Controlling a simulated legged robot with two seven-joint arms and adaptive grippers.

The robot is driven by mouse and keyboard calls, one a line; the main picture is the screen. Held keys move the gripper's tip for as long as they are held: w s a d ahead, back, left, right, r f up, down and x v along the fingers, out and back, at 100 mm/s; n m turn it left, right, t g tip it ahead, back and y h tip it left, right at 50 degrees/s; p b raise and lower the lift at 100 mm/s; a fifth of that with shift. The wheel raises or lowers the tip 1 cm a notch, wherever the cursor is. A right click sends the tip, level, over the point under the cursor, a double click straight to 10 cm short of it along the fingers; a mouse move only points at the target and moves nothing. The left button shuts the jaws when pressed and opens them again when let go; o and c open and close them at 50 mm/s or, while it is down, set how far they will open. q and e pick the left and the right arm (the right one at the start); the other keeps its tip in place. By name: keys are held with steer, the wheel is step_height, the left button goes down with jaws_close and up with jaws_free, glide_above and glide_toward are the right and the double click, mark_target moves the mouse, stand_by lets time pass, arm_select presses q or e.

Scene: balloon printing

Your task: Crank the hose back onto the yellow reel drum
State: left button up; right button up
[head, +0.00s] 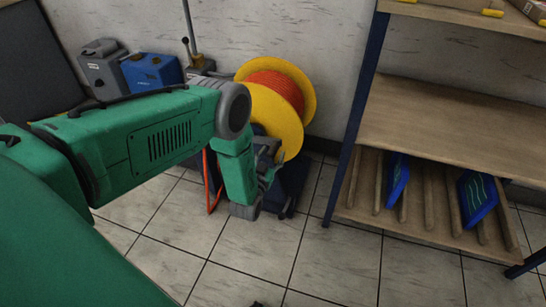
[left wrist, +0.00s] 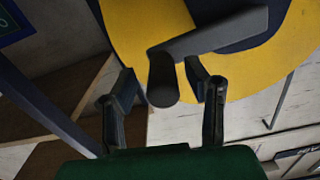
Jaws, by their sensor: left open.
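The yellow reel drum (head: 303,85) stands against the wall in the head view, with orange-red hose (head: 272,84) wound on it. A loose length of hose (head: 207,183) hangs below, left of my gripper. My left gripper (head: 272,170) is in front of the drum's lower near side. In the left wrist view, the yellow drum face (left wrist: 140,22) carries a dark crank arm (left wrist: 215,32) with a stubby handle (left wrist: 163,82). The open fingers of my left gripper (left wrist: 161,90) stand on either side of the handle, apart from it. The crank is hidden in the head view. My right gripper is out of view.
A wooden shelf unit (head: 450,100) with dark blue posts stands right of the reel, with blue packets (head: 396,180) on its lower rack. A grey machine (head: 103,68) and a blue box (head: 150,72) stand at the left wall.

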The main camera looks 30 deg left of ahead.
arm_select(q)
steer(key=shift+w+a, duration=0.1)
steer(key=shift+w, duration=0.3)
steer(key=shift+a, duration=0.1)
jaws_close()
